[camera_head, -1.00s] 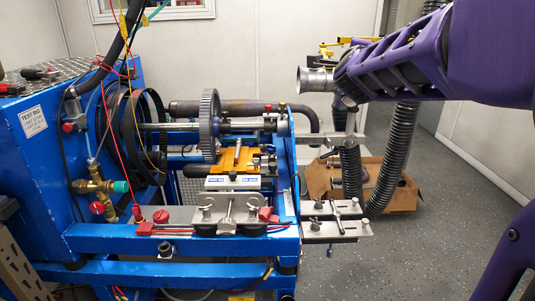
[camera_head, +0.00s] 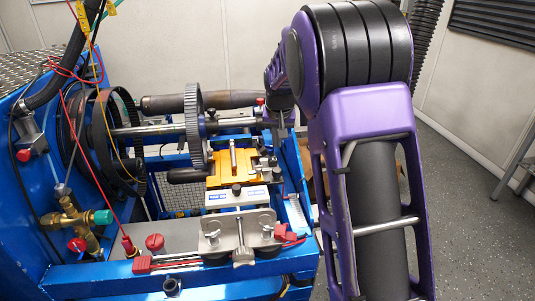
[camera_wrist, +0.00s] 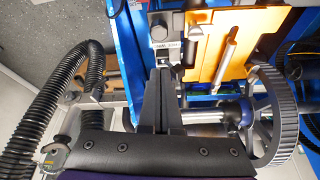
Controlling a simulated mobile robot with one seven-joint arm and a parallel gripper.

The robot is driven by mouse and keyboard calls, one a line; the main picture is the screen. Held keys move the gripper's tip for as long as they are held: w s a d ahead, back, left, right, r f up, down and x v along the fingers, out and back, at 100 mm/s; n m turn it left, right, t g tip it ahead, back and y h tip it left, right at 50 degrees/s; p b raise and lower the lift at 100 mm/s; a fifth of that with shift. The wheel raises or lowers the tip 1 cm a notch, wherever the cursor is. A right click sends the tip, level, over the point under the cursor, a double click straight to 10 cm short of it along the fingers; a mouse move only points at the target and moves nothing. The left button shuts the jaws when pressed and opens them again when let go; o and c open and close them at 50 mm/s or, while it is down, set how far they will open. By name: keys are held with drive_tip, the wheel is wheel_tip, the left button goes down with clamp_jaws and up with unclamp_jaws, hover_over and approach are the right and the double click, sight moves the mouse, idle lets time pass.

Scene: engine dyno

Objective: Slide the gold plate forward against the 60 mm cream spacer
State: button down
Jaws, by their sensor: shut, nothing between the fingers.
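The gold plate (camera_head: 213,170) lies flat on the blue rig, right of the large grey gear, with a metal rod standing up from it. In the wrist view the gold plate (camera_wrist: 208,58) is to the right of my gripper. My gripper (camera_wrist: 163,70) is shut and empty, its dark fingers pointing up the picture toward a small labelled grey block (camera_wrist: 166,27). I cannot tell whether the fingertips touch anything. A pale bar with blue labels (camera_head: 237,197) lies at the near edge of the plate; I cannot tell whether it is the 60 mm cream spacer.
The grey gear (camera_head: 193,125) and its shaft stand left of the plate; the gear (camera_wrist: 283,115) is at right in the wrist view. Metal clamps (camera_head: 238,236) with red fittings line the near side. Black hoses (camera_wrist: 40,110) hang at left in the wrist view.

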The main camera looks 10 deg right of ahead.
drive_tip(key=shift+d+f+n+g, duration=0.15)
drive_tip(key=shift+f+n+g, duration=0.2)
drive_tip(key=shift+f, duration=0.35)
approach(277, 164)
drive_tip(key=f, duration=0.1)
drive_tip(key=s+f, duration=0.1)
drive_tip(key=f, duration=0.3)
drive_tip(key=shift+s+a+f, duration=0.2)
drive_tip(key=shift+s+a, duration=0.1)
drive_tip(key=shift+s, duration=0.05)
drive_tip(key=shift+s, duration=0.1)
